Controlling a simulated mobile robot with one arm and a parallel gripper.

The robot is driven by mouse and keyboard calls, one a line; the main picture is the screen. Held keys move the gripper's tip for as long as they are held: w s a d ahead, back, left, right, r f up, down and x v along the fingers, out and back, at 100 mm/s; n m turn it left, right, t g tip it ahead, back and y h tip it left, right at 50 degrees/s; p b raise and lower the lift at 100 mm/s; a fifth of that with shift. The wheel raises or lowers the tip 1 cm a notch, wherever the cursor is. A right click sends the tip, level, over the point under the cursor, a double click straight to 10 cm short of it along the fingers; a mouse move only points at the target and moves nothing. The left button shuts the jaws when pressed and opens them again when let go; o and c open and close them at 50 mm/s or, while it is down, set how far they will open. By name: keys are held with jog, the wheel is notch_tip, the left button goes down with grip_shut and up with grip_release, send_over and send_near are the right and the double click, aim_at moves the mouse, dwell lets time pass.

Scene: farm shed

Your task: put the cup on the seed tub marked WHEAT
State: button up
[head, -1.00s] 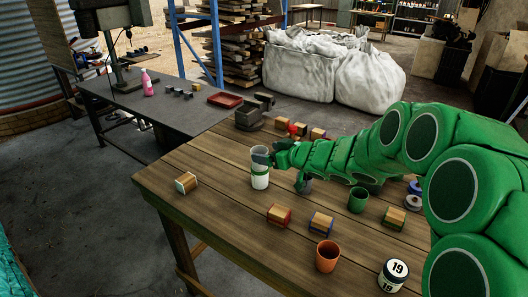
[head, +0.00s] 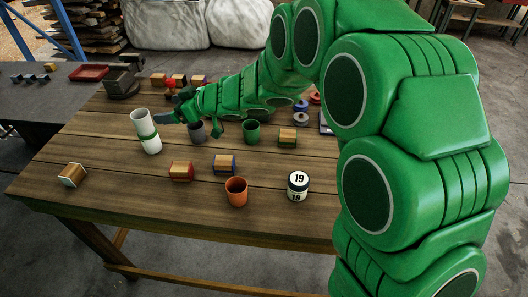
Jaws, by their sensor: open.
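A pale grey-white cup (head: 140,121) stands on a white seed tub with a green top (head: 152,147), at the left of the wooden table. The two lean alike in the picture and look lined up. I cannot read any WHEAT marking on the tub at this size. My gripper (head: 166,117) is just right of the cup, at about the height of its lower part. It is open and empty, with a small gap seeming to show between its tips and the cup. The far side of the fingers is hidden.
Wooden blocks lie around, one (head: 72,175) near the left edge.

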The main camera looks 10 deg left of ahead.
jog(key=w+d+r+m+t+h, duration=0.25)
jog(key=w+d, duration=0.25)
jog(key=d, duration=0.5)
jog(key=w+d+r+m+t+h, duration=0.1)
jog(key=w+d+m+t+h, duration=0.25)
jog(key=d, duration=0.65)
jog(key=s+d+m+h, duration=0.2)
jog(key=d+h, duration=0.1)
jog(key=d, duration=0.6)
jog(key=s+d+m+h, duration=0.2)
jog(key=d+h, duration=0.2)
jog(key=d, duration=0.4)
jog(key=s+d+f+m+g+h, duration=0.1)
jog(key=s+d+m+g, duration=0.1)
jog(key=s+d, duration=0.55)
jog(key=s+d+f+m+g+h, duration=0.1)
jog(key=s+d+m+g+h, duration=0.3)
jog(key=s, duration=0.6)
jog(key=s+f+g+y, duration=0.1)
jog(key=s+g+y, duration=0.3)
jog(key=s, duration=1.6)
jog(key=shift+s+a+f, duration=0.2)
jog(key=shift+s+a, duration=0.15)
jog(key=shift+a, duration=0.1)
